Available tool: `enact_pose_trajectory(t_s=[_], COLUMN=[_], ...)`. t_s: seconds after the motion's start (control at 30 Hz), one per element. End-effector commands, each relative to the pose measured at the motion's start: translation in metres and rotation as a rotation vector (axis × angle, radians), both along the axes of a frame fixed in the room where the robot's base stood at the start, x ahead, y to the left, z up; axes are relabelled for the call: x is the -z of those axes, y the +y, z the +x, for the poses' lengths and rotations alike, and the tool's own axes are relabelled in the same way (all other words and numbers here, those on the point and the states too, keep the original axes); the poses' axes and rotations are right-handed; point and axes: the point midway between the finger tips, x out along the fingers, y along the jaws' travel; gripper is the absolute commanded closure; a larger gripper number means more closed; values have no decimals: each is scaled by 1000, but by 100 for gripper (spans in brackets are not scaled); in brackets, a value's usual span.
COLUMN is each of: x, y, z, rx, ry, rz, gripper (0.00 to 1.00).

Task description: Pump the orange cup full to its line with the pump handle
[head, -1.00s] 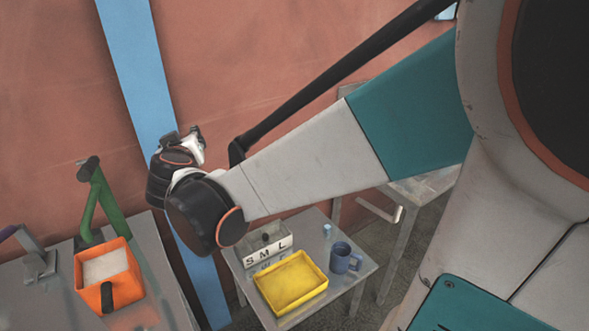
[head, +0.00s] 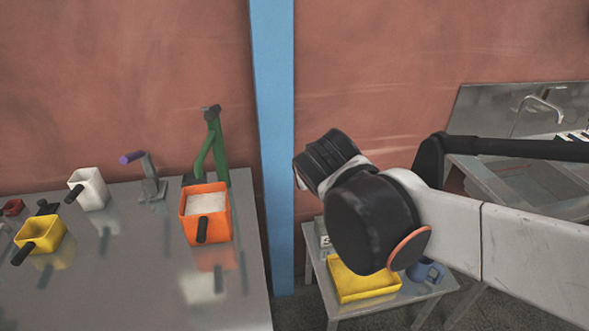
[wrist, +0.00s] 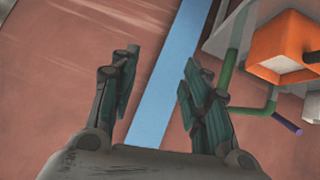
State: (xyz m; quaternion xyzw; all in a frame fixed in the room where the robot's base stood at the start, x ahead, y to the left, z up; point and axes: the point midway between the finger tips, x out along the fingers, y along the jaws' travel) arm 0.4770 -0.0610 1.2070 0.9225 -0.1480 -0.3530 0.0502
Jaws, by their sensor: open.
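The orange cup (head: 191,230) stands on the left metal table in the head view, upright, with a dark handle toward me. White powder lies inside; its fill line cannot be made out. The green pump (head: 218,150) rises just behind it, with a dark grip on top. In the wrist view the cup (wrist: 272,42) is at the upper right, near green bars (wrist: 240,106) and a purple grip (wrist: 287,122). My gripper (wrist: 158,68) is open and empty, with the blue post behind its fingers, apart from cup and pump. In the head view my wrist hides the fingers.
Left of the cup are a grey lever with purple grip (head: 132,157), a white cup (head: 90,190) and a yellow cup (head: 42,234). A blue post (head: 272,150) stands right of the table. A lower table holds a yellow tray (head: 362,288) and a blue mug (head: 428,272).

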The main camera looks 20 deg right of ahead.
Motion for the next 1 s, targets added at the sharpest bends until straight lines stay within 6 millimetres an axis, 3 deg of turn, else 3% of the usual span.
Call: enact_pose_trajectory(t_s=[0.23, 0.87, 1.0], x=[13, 15, 25], y=[7, 9, 14], z=[-20, -24, -38], rx=[-27, -34, -52], ry=[46, 57, 83], rz=[35, 44, 68], gripper=[57, 57, 57])
